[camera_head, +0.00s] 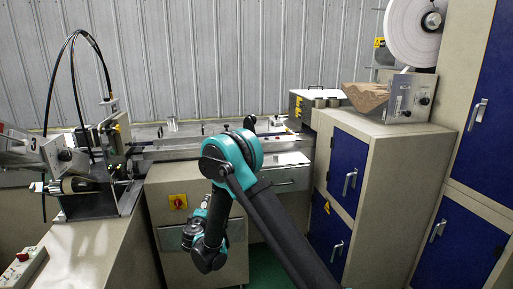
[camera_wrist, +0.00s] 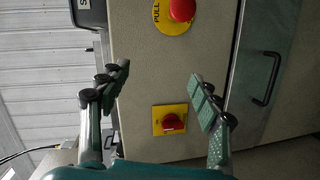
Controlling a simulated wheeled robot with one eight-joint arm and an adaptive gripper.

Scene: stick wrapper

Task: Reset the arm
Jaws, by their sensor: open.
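My gripper (camera_wrist: 160,95) is open and empty in the wrist view, with its two padded fingers spread wide apart. Between and beyond the fingers is a beige machine panel. In the head view my teal and black arm (camera_head: 232,155) reaches forward and bends down in front of the machine. The gripper's fingertips cannot be made out in the head view.
The beige cabinet has a red switch on a yellow plate (camera_head: 178,201), which also shows in the wrist view (camera_wrist: 172,122). Above it there is a red emergency button (camera_wrist: 182,9). Blue-doored cabinets (camera_head: 345,175) stand at right. A metal machine (camera_head: 100,200) stands at left.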

